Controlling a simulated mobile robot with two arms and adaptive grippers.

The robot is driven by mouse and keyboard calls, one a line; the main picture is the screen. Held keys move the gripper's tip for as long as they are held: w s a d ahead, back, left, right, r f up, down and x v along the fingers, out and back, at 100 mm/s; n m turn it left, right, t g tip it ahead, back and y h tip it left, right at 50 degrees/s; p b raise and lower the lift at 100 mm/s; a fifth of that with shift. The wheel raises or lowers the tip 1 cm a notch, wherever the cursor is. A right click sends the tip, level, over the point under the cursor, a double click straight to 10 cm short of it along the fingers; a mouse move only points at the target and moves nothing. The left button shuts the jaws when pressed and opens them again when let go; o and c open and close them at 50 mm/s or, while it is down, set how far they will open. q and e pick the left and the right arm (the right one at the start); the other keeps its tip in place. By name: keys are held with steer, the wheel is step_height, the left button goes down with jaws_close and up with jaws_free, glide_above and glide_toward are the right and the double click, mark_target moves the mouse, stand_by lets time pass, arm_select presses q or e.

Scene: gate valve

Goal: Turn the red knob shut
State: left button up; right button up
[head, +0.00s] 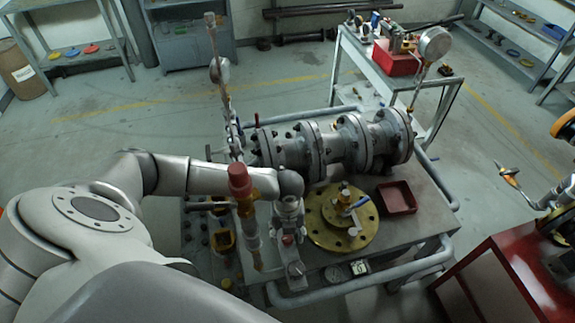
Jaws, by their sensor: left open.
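A dark red cylindrical cap (239,178) tops a brass fitting (246,204) on an upright pipe, left of my left gripper. My left gripper (288,231) points down at the front left part of the metal cart, and its jaws are open. A grey block-like part (296,274) lies just below. My right gripper is not in view.
A flanged grey pipe assembly (330,146) lies behind the gripper. A brass flange (342,218) with a small valve sits close on its right, beside a red tray (396,197). A red cabinet (515,275) stands at the right.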

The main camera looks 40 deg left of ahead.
mark_target(288, 241)
arm_select(q)
steer(key=shift+f, duration=1.5)
steer(key=c, duration=1)
